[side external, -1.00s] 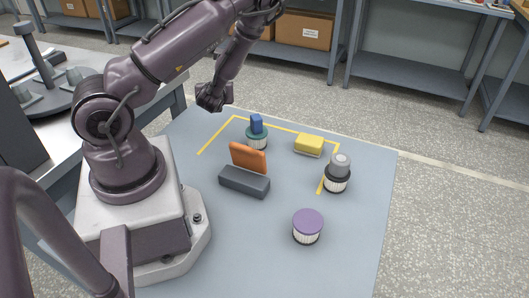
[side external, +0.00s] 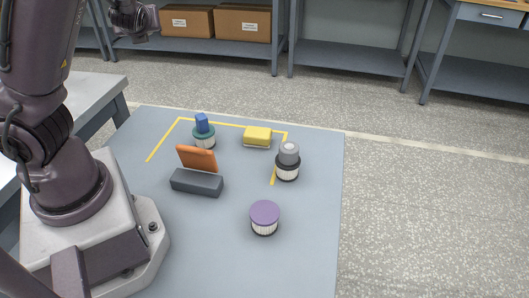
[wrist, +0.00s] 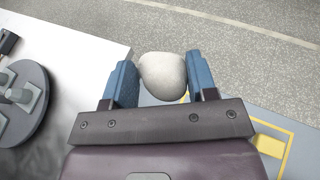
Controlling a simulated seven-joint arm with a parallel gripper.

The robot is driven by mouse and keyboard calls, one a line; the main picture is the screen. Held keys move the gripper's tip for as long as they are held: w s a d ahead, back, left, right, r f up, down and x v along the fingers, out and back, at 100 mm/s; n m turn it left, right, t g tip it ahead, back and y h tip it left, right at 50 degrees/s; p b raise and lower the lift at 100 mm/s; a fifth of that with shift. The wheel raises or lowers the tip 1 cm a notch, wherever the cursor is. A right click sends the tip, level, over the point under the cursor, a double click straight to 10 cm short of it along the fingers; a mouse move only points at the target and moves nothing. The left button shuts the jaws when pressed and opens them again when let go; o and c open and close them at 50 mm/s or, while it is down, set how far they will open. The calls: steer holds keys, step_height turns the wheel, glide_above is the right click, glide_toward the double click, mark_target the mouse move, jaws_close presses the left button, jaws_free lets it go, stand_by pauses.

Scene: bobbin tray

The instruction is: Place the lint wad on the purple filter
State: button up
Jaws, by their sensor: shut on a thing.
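My gripper (wrist: 159,78) is shut on a rounded off-white lump, the lint wad (wrist: 163,72), which sits between its two blue fingers in the wrist view. In the side view my gripper (side external: 146,20) is high at the top left, well away from the purple filter; the wad cannot be made out there. The purple filter (side external: 265,212) stands upright near the front middle of the mat, with a flat purple top and a pale pleated side. Its top is bare.
On the blue-grey mat (side external: 310,240) stand a teal filter (side external: 204,139) with a blue block on top, a dark filter (side external: 287,172) with a grey piece on top, a yellow block (side external: 257,134), and an orange panel (side external: 197,158) in a dark holder (side external: 196,182). Mat right of the purple filter is clear.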

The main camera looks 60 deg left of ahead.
steer(key=s+d+f+n+g, duration=0.1)
steer(key=d+f+n+g, duration=0.6)
steer(key=f+g, duration=0.3)
steer(key=d+n+g+h, duration=0.2)
steer(key=d+n+h, duration=0.3)
steer(key=n+h, duration=0.1)
steer(key=d+f+n+g+h, duration=0.1)
steer(key=d+n+g+h, duration=0.1)
steer(key=d+n+h, duration=0.4)
steer(key=s+d+f+n+g+h, duration=0.1)
steer(key=d+n+g+h, duration=0.1)
steer(key=d+n+h, duration=0.4)
steer(key=shift+s+f+n, duration=0.1)
steer(key=shift+f+n, duration=0.15)
steer(key=shift+n, duration=0.15)
steer(key=s+d+r+n+t+h, duration=0.4)
steer(key=d+r+n+t+h, duration=0.4)
steer(key=d+r, duration=0.55)
steer(key=n+g, duration=0.1)
glide_above(264, 208)
steer(key=f, duration=2.1)
steer(key=shift+s+a, duration=0.1)
steer(key=shift+s, duration=0.3)
steer(key=shift+w+f, duration=0.2)
steer(key=shift+f, duration=0.05)
steer(key=f, duration=0.3)
steer(key=shift+w+f, duration=0.2)
steer(key=shift+f, duration=0.05)
steer(key=o, duration=0.9)
